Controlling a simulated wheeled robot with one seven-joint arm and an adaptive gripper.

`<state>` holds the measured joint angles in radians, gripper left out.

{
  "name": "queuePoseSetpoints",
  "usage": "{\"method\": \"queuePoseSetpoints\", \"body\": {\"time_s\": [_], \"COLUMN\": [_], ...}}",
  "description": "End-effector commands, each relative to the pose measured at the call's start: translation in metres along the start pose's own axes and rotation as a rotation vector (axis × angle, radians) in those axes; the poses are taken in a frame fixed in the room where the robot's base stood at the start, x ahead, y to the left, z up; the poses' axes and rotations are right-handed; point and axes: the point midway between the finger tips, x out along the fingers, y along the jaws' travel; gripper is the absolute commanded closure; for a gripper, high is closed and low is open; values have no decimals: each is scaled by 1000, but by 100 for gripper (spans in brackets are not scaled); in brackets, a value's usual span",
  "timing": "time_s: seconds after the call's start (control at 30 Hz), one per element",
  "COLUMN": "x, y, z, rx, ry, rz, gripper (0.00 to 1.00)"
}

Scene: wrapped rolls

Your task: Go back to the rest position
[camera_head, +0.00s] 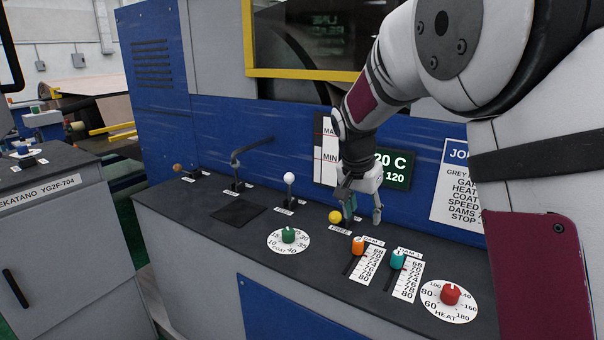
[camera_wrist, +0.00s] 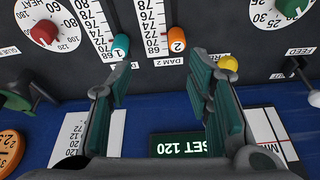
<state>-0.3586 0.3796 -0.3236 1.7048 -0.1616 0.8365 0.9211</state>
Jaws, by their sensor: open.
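My gripper (camera_head: 363,207) is above the back part of the dark console top (camera_head: 200,215), close to the yellow knob (camera_head: 335,216) by the FREE label. Its fingers are apart with nothing between them. In the wrist view my gripper (camera_wrist: 165,95) shows its two green-padded fingers spread wide. The yellow knob (camera_wrist: 228,63) appears just beyond the right fingertip, and the teal knob (camera_wrist: 120,46) near the left fingertip. I cannot tell whether a finger touches either knob. The orange knob (camera_wrist: 177,39) lies beyond the gap between them.
The console also carries a green COAT dial (camera_head: 288,236), a red HEAT dial (camera_head: 450,294), a white-knobbed lever (camera_head: 289,178) and a black bent lever (camera_head: 238,160). A blue panel with a display (camera_head: 394,171) and a white JOB sheet (camera_head: 457,190) stands close behind my gripper.

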Motion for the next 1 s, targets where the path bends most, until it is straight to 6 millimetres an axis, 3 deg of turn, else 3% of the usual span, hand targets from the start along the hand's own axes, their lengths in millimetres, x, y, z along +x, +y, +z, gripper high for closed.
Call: {"method": "queuePoseSetpoints", "body": {"time_s": [0.03, 0.2, 0.5, 0.7, 1.0], "x": [-18, -64, -126, -148, -151], "y": [16, 63, 144, 194, 246], "z": [4, 31, 95, 148, 214], "rx": [-18, -120, -332, -487, -673], "ry": [-14, -56, -70, -43, 10], "rz": [-22, -83, -183, -227, -243], "gripper": [54, 54, 54, 54, 54]}}
